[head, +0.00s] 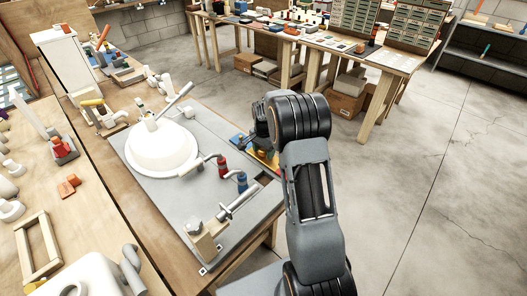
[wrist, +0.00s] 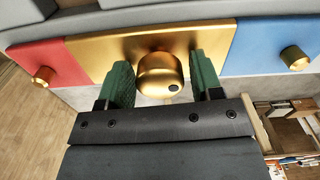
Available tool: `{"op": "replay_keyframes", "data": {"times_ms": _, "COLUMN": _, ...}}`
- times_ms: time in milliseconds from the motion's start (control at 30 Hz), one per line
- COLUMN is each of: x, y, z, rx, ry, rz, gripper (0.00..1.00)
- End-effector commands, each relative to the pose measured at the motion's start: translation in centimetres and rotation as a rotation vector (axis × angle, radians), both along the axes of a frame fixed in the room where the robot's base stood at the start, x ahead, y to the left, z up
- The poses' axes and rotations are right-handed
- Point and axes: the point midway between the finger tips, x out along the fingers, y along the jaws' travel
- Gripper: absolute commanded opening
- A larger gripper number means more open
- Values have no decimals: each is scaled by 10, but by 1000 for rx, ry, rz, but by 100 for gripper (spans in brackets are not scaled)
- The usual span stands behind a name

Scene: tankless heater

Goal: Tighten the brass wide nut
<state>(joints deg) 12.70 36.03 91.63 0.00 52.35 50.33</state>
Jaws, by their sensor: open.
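In the wrist view, the brass nut (wrist: 157,68) is a wide rounded cylinder with a small dark dot on its face. It stands out from a gold panel (wrist: 98,56) between a red and a blue panel. My gripper (wrist: 162,77) is open, with one green finger on each side of the nut. Small gaps seem to show between fingers and nut; I cannot tell if either touches. In the head view, my arm covers most of the gripper, and the coloured panel (head: 262,157) shows partly at the bench's edge. The nut is hidden there.
Smaller brass knobs sit on the red panel (wrist: 42,75) and the blue panel (wrist: 295,58). The bench (head: 140,185) holds a white dome (head: 161,150), pipe fittings and a clamp-like piece (head: 205,240). Open concrete floor (head: 420,170) lies to the right.

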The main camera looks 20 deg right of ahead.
Motion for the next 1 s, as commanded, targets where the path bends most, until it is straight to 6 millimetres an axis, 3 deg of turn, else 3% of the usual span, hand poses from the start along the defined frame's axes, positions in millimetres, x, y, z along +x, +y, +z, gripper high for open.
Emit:
{"op": "replay_keyframes", "data": {"times_ms": 200, "x": 0, "y": 0, "z": 0, "rx": 0, "ry": 0, "rz": 288, "gripper": 59}}
{"op": "replay_keyframes", "data": {"times_ms": 333, "x": 1, "y": 0, "z": 0, "rx": 0, "ry": 0, "rz": 384, "gripper": 59}}
{"op": "replay_keyframes", "data": {"times_ms": 1000, "x": 1, "y": 0, "z": 2, "rx": 0, "ry": 0, "rz": 408, "gripper": 59}}
